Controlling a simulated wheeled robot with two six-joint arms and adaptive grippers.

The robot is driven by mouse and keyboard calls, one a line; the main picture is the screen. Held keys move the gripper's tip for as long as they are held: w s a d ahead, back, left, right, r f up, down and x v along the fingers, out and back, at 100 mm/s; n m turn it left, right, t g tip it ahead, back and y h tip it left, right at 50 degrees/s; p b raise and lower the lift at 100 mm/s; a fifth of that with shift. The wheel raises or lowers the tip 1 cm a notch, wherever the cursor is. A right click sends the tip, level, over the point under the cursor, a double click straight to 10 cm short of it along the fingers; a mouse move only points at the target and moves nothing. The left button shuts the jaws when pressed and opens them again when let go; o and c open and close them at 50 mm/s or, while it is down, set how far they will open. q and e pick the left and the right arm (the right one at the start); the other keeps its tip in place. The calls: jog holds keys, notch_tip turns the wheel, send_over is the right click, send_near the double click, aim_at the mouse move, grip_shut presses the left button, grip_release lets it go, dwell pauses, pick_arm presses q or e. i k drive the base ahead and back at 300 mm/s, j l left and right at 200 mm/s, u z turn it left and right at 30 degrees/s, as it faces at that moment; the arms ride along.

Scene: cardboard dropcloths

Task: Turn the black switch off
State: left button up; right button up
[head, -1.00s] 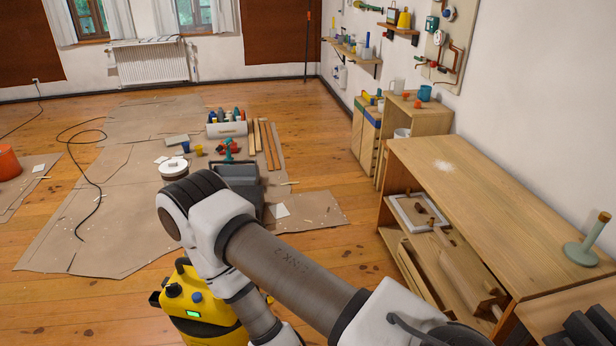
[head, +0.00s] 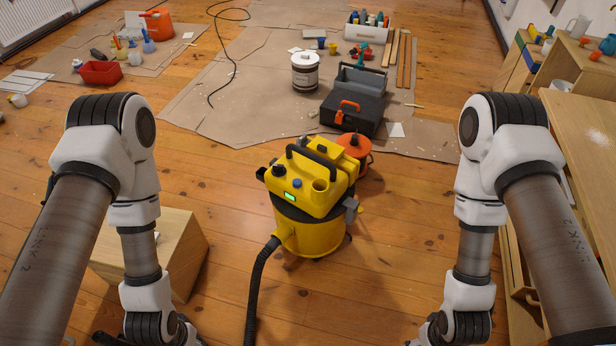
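A yellow and black shop vacuum (head: 308,205) stands upright on the wooden floor in the middle of the head view. A black knob (head: 279,171) sits on the left of its top, the likeliest black switch. Beside it are a smaller blue knob (head: 297,183) and a lit green panel (head: 291,196). The knob's exact setting is too small to tell. My two arms hang on either side of the vacuum, apart from it.
A black hose (head: 259,290) runs down from the vacuum's left side. A wooden box (head: 188,250) stands to the left, partly behind my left arm. An orange cable reel (head: 354,150) and a black case (head: 353,112) lie behind the vacuum. Floor before the vacuum is clear.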

aim_at(277, 171)
jog(key=i+j+z, duration=0.2)
jog(key=z, duration=0.3)
jog(key=i+j+z, duration=0.25)
jog(key=z, duration=0.2)
jog(key=j, duration=0.1)
